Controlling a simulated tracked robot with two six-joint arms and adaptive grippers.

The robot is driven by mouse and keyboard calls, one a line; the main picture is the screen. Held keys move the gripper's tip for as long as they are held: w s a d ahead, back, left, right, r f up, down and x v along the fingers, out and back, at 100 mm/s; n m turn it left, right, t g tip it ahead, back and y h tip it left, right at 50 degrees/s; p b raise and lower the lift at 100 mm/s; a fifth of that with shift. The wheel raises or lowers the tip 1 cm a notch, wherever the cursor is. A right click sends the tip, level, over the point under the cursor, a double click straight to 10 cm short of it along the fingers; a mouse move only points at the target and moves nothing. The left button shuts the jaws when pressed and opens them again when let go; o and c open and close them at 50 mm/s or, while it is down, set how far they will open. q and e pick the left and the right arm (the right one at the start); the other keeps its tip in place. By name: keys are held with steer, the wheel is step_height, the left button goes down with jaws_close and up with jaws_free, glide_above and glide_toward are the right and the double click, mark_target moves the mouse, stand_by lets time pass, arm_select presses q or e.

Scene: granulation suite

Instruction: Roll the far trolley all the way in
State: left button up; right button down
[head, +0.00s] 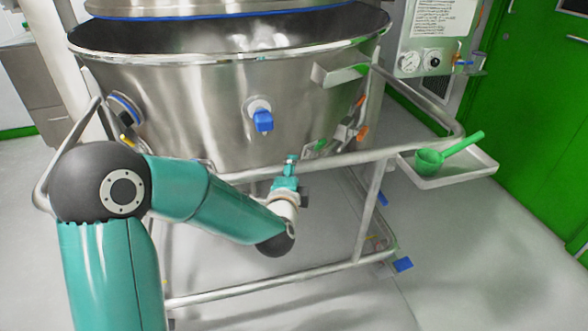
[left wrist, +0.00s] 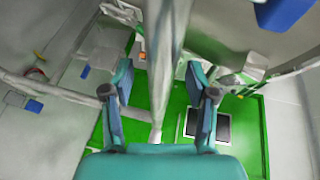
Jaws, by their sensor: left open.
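The trolley is a tubular steel frame (head: 365,215) carrying a large steel bowl (head: 190,100). Its upper front rail (head: 350,158) crosses in front of the bowl. My left gripper (head: 291,164) is at this rail, near the middle of its length. In the left wrist view, my left gripper (left wrist: 161,80) has its two fingers spread apart, with a steel tube (left wrist: 164,50) running between them. A gap shows on both sides of the tube; contact cannot be made out. My right gripper is in neither view.
A side tray (head: 460,170) with a green scoop (head: 440,153) sticks out at the right of the trolley. A gauge panel (head: 428,40) and green doors (head: 545,120) stand behind. A blue valve handle (head: 263,121) projects from the bowl. Floor (head: 480,260) at right is clear.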

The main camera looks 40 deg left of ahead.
arm_select(q)
steer(key=shift+x, duration=1.3)
jaws_close()
